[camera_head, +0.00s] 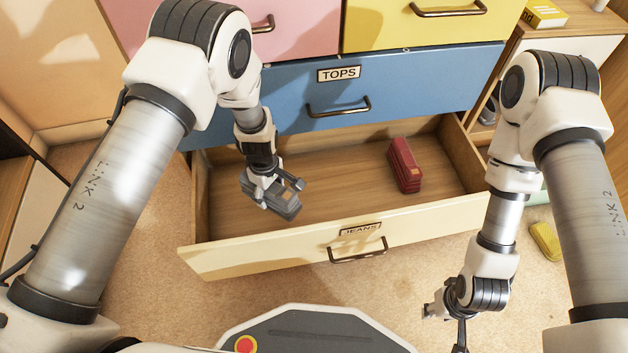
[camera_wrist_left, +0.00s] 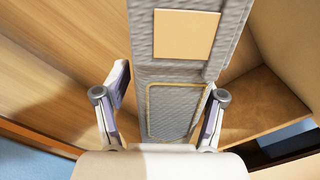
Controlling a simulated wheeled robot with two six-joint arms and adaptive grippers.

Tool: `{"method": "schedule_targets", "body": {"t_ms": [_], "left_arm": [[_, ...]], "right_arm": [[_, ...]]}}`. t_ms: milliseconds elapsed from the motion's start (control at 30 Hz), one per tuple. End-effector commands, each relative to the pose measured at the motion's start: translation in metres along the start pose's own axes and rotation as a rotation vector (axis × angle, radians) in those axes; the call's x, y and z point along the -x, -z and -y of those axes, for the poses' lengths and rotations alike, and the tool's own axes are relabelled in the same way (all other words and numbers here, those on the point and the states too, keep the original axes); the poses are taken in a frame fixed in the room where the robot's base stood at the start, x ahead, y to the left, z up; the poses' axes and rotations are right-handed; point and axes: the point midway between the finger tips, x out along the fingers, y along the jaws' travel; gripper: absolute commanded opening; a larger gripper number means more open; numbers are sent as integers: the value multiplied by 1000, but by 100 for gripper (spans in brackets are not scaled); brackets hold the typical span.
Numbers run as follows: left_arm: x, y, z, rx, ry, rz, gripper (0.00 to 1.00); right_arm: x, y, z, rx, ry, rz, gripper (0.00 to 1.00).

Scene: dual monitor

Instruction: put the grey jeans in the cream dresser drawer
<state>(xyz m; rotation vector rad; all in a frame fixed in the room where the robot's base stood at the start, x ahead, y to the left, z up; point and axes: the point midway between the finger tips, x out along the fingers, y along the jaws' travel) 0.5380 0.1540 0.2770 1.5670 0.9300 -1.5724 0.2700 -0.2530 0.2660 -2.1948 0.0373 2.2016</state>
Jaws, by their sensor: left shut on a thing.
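The grey jeans (camera_head: 285,208) are a folded bundle at the left part of the open cream drawer (camera_head: 285,257), labelled JEANS. My left gripper (camera_head: 276,188) is shut on the jeans and holds them within the drawer's walls. I cannot tell whether they touch the drawer floor. In the left wrist view the jeans (camera_wrist_left: 183,75) show grey weave and a tan patch, between the two fingers of my left gripper (camera_wrist_left: 167,92). My right gripper (camera_head: 446,316) is empty, its fingers apart, outside the drawer at its front right.
A folded red garment (camera_head: 404,165) stands in the drawer's right half. The drawer floor between it and the jeans is clear. Above are a blue TOPS drawer (camera_head: 420,88), a pink drawer (camera_head: 215,25) and a yellow drawer (camera_head: 400,35), all closed. A yellow item (camera_head: 545,241) lies at the right.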

Motion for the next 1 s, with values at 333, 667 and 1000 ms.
{"method": "schedule_targets", "body": {"t_ms": [333,667,1000], "left_arm": [[-55,0,-1,-1,0,1,13],[-101,1,-1,-1,-1,0,13],[-100,0,0,-2,0,1,96]], "right_arm": [[-32,-1,0,0,0,2,40],[-57,0,-1,-2,0,0,40],[-56,0,-1,-2,0,-1,40]]}}
